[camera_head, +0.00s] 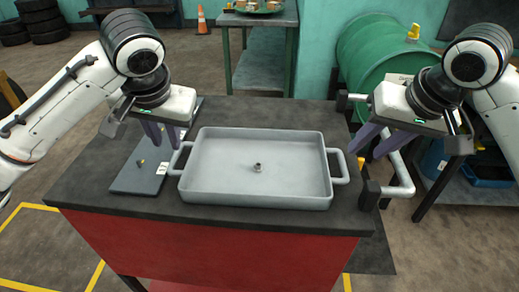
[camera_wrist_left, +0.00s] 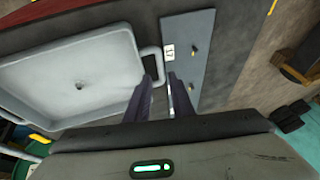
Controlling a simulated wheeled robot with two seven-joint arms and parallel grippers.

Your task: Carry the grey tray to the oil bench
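The grey tray (camera_head: 225,187) sits flat on a dark-topped red bench (camera_head: 215,245), with a looped handle at each end. A small metal part (camera_head: 258,167) lies inside it. The tray also shows in the left wrist view (camera_wrist_left: 60,75). My left gripper (camera_head: 163,134) is open and empty, its purple fingers above and just behind the tray's left handle. In the left wrist view its fingers (camera_wrist_left: 161,88) are apart near that handle. My right gripper (camera_head: 377,143) is open and empty, above and right of the right handle. I cannot tell which surface is the oil bench.
A flat grey plate (camera_head: 138,178) with small yellowish parts and a white label lies left of the tray. A green table (camera_head: 258,20) with dishes stands at the back. Floor is open at left.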

